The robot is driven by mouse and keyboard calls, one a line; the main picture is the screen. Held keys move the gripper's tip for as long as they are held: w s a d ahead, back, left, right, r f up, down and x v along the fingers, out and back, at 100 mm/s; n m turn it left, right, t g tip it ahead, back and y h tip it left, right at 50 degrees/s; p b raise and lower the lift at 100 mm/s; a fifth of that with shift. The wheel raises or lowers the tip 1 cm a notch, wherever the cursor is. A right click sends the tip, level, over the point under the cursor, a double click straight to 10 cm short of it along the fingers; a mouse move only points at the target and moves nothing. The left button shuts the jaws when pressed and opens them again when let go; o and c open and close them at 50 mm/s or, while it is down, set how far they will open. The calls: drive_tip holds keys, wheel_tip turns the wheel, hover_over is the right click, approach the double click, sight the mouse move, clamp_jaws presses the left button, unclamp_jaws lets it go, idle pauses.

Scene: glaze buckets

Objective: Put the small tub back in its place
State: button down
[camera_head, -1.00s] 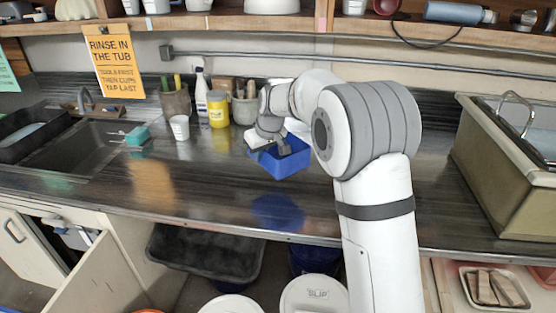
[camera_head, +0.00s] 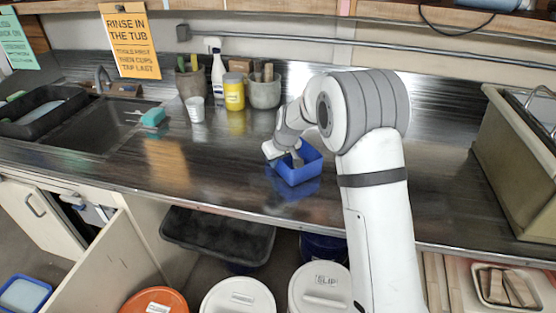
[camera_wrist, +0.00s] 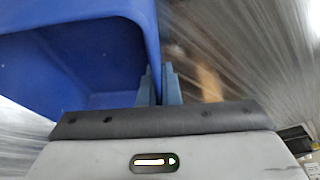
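The small blue tub (camera_head: 312,172) is upright at the counter, right of the cups and pots, with its reflection close beneath it. I cannot tell whether its base touches the counter. My gripper (camera_head: 294,158) is at the tub's left side. In the wrist view the tub (camera_wrist: 75,60) fills the upper left and looks empty where I can see inside. There my gripper's fingers (camera_wrist: 159,84) are close together with the tub's wall pinched between them. The far part of the tub is out of the wrist view.
A sink (camera_head: 95,130) with a black tray (camera_head: 40,112) is at the left. A white cup (camera_head: 196,110), yellow jar (camera_head: 234,95), spray bottle (camera_head: 218,75) and tool pots stand behind the tub. A large beige bin (camera_head: 520,160) stands right. Lidded buckets (camera_head: 238,297) are below. The front counter is clear.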

drive_tip(key=shift+f, duration=0.2)
drive_tip(key=c, duration=1.6)
unclamp_jaws()
drive_tip(key=shift+r, duration=0.1)
drive_tip(key=shift+c, duration=0.2)
drive_tip(key=shift+s+d+r, duration=0.1)
drive_tip(key=shift+r, duration=0.4)
drive_tip(key=b+v, duration=0.1)
drive_tip(key=v, duration=1)
drive_tip(key=shift+s+d+r, duration=0.15)
drive_tip(key=shift+s, duration=0.1)
